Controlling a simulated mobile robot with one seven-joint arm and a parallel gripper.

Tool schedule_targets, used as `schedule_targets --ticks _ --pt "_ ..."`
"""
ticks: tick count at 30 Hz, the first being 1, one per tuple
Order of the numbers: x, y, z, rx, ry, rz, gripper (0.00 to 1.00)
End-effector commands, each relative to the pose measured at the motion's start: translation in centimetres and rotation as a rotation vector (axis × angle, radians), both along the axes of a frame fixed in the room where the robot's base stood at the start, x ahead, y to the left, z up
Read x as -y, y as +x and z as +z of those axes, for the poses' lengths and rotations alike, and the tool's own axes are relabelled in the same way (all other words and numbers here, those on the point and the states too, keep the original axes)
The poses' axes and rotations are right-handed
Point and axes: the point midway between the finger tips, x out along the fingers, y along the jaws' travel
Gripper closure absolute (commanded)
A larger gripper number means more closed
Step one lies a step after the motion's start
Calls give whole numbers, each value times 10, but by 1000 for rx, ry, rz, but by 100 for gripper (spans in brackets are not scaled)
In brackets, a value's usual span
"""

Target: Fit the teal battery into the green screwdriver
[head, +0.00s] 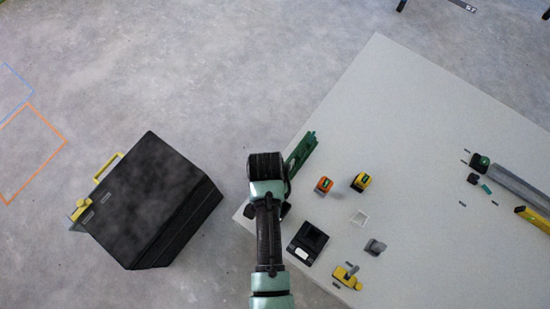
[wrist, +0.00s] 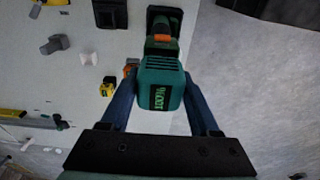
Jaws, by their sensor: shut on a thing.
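My gripper (wrist: 160,88) is shut on the teal battery (wrist: 158,84), a vented block with a 100% label, one dark blue finger on each side. Directly beyond the battery in the wrist view is the green screwdriver (wrist: 161,46), with an orange part at its grip and a dark green-black section farther out. The battery overlaps the grip's end, so I cannot tell whether it is seated or apart.
The pale table (head: 420,130) holds an orange battery (head: 324,184), a yellow battery (head: 361,181), a black charger (head: 306,243) and a yellow tool (head: 346,277). A black toolbox (head: 160,200) stands on the floor at left. The table's upper middle is clear.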

Motion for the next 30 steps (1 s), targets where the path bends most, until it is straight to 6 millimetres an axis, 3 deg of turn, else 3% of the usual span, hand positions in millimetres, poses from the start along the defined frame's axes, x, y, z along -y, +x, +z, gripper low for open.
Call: schedule_targets --ticks 30 --pt "0 1 -17 2 0 0 100"
